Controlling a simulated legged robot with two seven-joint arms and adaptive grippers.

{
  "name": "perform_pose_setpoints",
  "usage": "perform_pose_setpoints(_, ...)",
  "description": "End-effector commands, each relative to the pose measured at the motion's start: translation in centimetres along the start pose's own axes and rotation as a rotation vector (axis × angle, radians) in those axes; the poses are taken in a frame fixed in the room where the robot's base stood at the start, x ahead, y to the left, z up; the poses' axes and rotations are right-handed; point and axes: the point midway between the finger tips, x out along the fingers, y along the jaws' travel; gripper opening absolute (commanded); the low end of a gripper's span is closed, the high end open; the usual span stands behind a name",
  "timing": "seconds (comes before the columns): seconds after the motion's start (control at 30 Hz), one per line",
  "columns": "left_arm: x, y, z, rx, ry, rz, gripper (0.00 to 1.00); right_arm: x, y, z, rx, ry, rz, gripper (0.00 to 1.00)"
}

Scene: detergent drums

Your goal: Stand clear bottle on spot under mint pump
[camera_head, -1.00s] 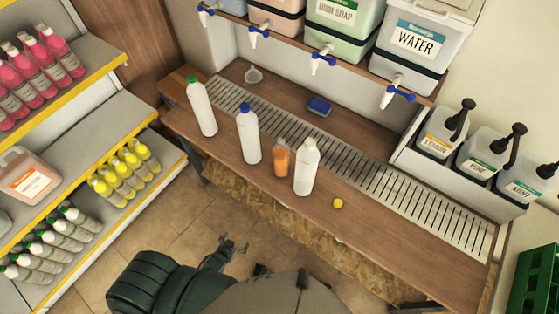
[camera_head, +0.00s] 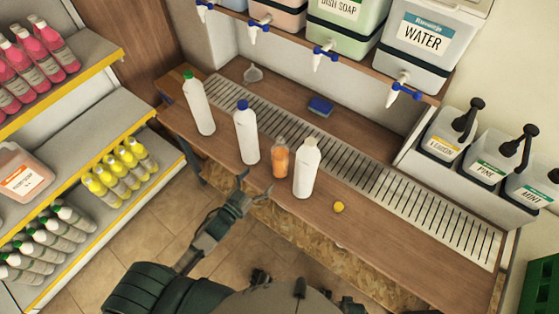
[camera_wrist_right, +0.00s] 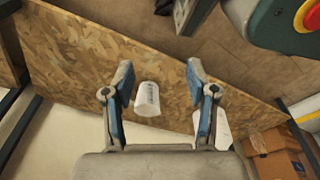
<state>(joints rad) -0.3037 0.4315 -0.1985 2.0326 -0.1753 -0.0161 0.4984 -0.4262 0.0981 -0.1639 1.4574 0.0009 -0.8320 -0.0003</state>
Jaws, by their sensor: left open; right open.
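The clear bottle, a small see-through one with orange contents (camera_head: 280,158), stands upright on the wooden counter between two white bottles. My left gripper (camera_head: 253,190) is open and empty at the counter's front edge, in front of the bottle and apart from it. The mint pump (camera_head: 526,150) stands on the container labelled MINT (camera_head: 530,188) at the far right. The spot under it is not clearly made out. My right gripper (camera_wrist_right: 160,75) is open in the right wrist view, facing a chipboard panel (camera_wrist_right: 80,60).
White bottles with blue (camera_head: 246,135), white (camera_head: 307,168) and green (camera_head: 198,103) caps flank the clear bottle. A yellow cap (camera_head: 339,207), blue sponge (camera_head: 320,106) and funnel (camera_head: 253,74) lie on the counter. A slotted drain grate (camera_head: 400,195) runs behind. A white cylinder (camera_wrist_right: 147,98) shows in the wrist view.

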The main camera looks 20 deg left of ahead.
Motion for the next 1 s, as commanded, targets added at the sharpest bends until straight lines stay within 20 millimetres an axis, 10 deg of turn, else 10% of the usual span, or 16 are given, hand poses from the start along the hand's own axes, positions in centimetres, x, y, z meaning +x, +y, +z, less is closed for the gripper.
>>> perform_pose_setpoints(0.3, 6.3, 0.0, 0.0, -0.001, 0.001, -0.001, 0.97, -0.3, 0.1, -0.3, 0.000, 0.000, 0.002, 0.58)
perform_pose_setpoints(1.0, 12.2, -0.1, 0.1, -0.001, -0.001, 0.000, 0.97, -1.1, 0.1, -1.5, 0.002, 0.012, 0.002, 0.58)
